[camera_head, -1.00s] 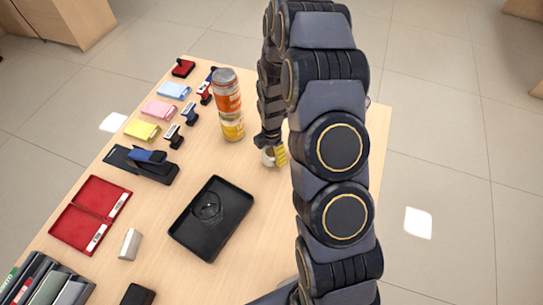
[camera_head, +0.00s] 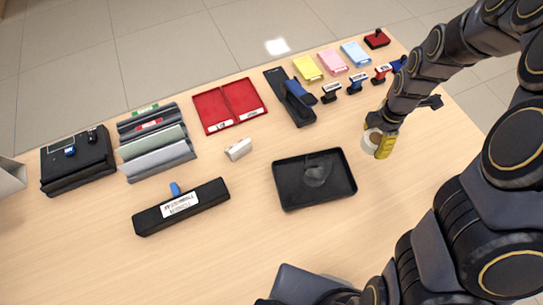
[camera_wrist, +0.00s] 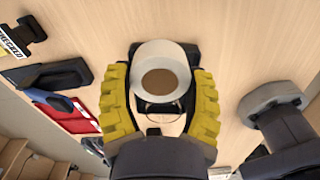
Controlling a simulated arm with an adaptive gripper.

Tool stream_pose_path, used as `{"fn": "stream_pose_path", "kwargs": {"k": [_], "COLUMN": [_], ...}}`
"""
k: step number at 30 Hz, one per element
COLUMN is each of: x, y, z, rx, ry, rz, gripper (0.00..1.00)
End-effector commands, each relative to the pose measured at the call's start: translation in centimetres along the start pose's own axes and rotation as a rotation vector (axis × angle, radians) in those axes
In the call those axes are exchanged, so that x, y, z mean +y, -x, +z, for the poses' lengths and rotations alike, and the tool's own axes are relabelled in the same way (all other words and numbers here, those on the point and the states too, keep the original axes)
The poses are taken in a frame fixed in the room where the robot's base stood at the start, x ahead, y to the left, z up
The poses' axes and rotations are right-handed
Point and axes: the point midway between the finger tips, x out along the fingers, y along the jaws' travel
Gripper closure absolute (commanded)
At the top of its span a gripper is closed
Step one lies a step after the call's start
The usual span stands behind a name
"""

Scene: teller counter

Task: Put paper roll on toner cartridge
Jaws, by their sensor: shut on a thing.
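The paper roll (camera_wrist: 143,58), white with a round brown centre, sits between the yellow fingers of my gripper (camera_wrist: 160,85) in the wrist view. In the head view, my gripper (camera_head: 380,146) is low over the right part of the table, and a pale edge of the roll (camera_head: 368,138) shows beside a yellow finger. I cannot tell whether the roll touches the table. The toner cartridge (camera_head: 215,194), a long black box with a white label and a blue tab, lies on the left half of the table, apart from my gripper.
A black tray (camera_head: 290,195) lies between my gripper and the cartridge. A small whitish block (camera_head: 238,149), an open red case (camera_head: 212,111), a black stapler (camera_head: 300,108) and grey binders (camera_head: 155,156) lie behind. The table (camera_head: 90,240) in front of the cartridge is clear.

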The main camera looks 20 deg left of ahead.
Motion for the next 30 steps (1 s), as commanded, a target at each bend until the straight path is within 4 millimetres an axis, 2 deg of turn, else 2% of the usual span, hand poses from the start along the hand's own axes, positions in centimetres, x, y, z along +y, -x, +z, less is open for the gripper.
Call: {"fn": "stream_pose_path", "kwargs": {"k": [1, 8, 11, 18, 24, 30], "x": [0.8, 1.4, 0.7, -3.3, -8.1, -11.7], "y": [0.5, 2.1, 2.9, 4.3, 5.2, 5.8], "z": [-2.8, -13.4, -17.7, -26.9, -32.3, -35.0], "rx": [0.000, 0.004, 0.004, 0.004, 0.001, -0.001], "ry": [0.078, 0.374, 0.503, 0.810, 1.048, 1.201], "rz": [0.002, 0.001, 0.002, 0.000, -0.003, -0.004], "gripper": [0.75, 0.75, 0.75, 0.75, 0.75, 0.75]}}
